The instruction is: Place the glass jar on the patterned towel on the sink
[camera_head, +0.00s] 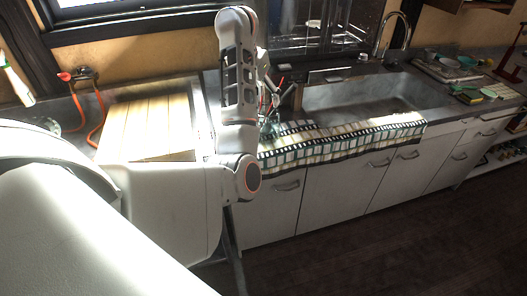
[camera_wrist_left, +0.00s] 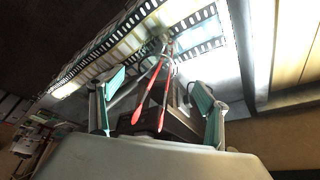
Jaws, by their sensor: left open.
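The patterned towel (camera_head: 345,139), with dark film-strip-like bands, lies along the front edge of the sink (camera_head: 350,97). It also shows in the left wrist view (camera_wrist_left: 138,37). My left gripper (camera_head: 268,97) is at the towel's left end, partly hidden behind my own arm. In the left wrist view its two teal-padded fingers (camera_wrist_left: 156,92) stand wide apart. A red-handled tool (camera_wrist_left: 158,95) shows between them, with the towel beyond. I cannot make out the glass jar clearly in either view. My right gripper is not in view.
A wooden board (camera_head: 148,127) lies on the counter left of the sink, beside an orange hose (camera_head: 99,115). A faucet (camera_head: 385,35) stands behind the basin. Dishes and a yellow sponge (camera_head: 489,93) are on the right counter. White cabinets (camera_head: 335,190) front the sink.

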